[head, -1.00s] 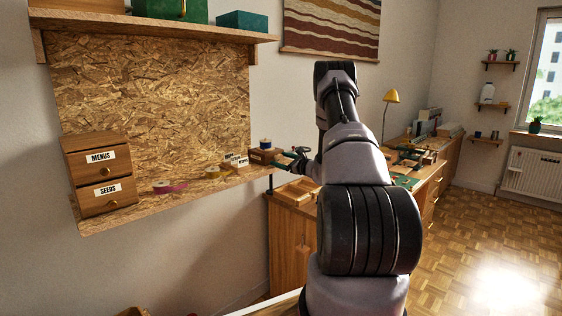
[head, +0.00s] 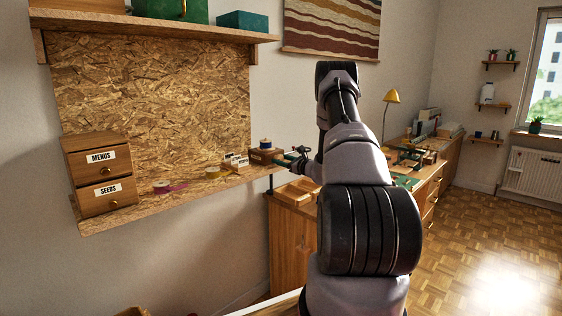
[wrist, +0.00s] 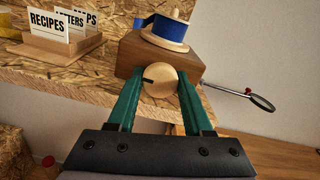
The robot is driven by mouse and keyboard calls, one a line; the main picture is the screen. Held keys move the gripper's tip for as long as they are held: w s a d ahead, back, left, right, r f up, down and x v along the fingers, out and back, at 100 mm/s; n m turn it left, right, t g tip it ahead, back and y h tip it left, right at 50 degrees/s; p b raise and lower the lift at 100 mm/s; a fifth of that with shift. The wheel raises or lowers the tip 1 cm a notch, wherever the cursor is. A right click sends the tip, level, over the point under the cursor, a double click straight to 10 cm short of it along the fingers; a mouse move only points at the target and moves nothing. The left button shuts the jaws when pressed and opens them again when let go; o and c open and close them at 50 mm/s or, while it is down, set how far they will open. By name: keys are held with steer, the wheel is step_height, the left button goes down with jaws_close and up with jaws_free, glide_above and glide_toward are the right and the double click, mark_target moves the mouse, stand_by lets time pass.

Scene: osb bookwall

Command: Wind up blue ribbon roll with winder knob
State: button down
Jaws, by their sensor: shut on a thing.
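The blue ribbon roll (wrist: 168,28) sits on a round wooden spool on top of a wooden winder block (wrist: 135,52). A short end of ribbon sticks out to its left. The round wooden winder knob (wrist: 160,82), with a dark mark, is on the block's near face. My gripper (wrist: 160,85) is shut on the knob, one green finger on each side. In the head view the blue roll (head: 265,143) stands at the shelf's right end, and my gripper (head: 292,160) reaches it from the right. My arm hides part of that area.
A card holder (wrist: 65,45) with labelled cards stands left of the winder. Yellow (head: 213,172) and pink (head: 165,187) rolls lie on the shelf (head: 130,213). A drawer box (head: 98,175) is at its left end.

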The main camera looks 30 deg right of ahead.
steer(key=m, duration=0.9)
steer(key=shift+f, duration=0.1)
stand_by(0.4)
steer(key=shift+s, duration=0.1)
steer(key=shift+c, duration=1.5)
jaws_free()
